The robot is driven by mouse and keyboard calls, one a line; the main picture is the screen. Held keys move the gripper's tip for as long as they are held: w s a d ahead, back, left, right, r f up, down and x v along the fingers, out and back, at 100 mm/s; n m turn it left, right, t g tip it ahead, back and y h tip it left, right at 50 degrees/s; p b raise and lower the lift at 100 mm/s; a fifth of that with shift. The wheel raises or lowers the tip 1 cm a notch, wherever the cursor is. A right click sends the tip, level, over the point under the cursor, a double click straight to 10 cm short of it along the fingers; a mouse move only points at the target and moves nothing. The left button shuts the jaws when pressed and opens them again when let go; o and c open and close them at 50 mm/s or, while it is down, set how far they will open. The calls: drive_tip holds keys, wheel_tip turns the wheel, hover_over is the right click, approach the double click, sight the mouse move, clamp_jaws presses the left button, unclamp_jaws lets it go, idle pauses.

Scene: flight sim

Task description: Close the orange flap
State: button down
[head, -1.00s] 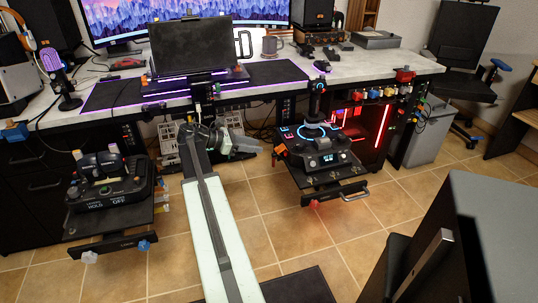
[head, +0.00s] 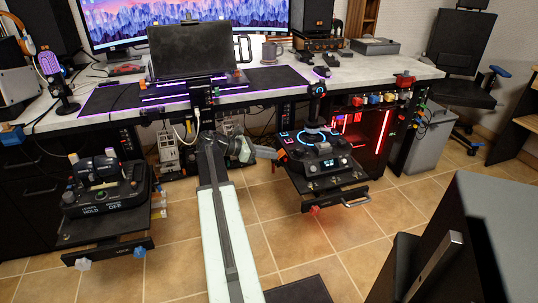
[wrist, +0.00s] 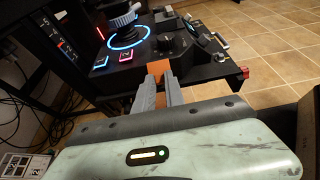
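An orange piece (wrist: 159,68), which looks like the flap, shows in the wrist view at the near side of a black control panel (wrist: 187,68). My gripper (wrist: 160,82) points at it, with its grey fingertips right at the orange piece. The two fingers lie close together and look shut. Whether they touch the piece is unclear. In the head view my gripper (head: 275,153) is at the left edge of the right-hand panel (head: 322,172), which carries a joystick. I cannot make out the orange piece clearly there.
A second control panel (head: 104,199) sits at the left on a pull-out tray. The desk (head: 392,72) stands behind, with cables under it. A dark cabinet (head: 465,240) fills the lower right. The tiled floor (head: 290,240) is clear before the right panel.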

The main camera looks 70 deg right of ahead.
wheel_tip(320, 180, down, 4)
drive_tip(key=g+h+b, duration=0.3)
drive_tip(key=g+b, duration=0.1)
drive_tip(key=b, duration=1)
drive_tip(key=shift+f+b, duration=0.1)
drive_tip(key=shift+b, duration=0.25)
drive_tip(key=shift+g+h+b, duration=0.3)
drive_tip(key=shift+b, duration=0.05)
drive_tip(key=shift+r, duration=0.3)
drive_tip(key=c, duration=1.4)
unclamp_jaws()
drive_tip(key=v, duration=0.7)
drive_tip(key=shift+w+a+b, duration=0.3)
drive_tip(key=shift+a, duration=0.05)
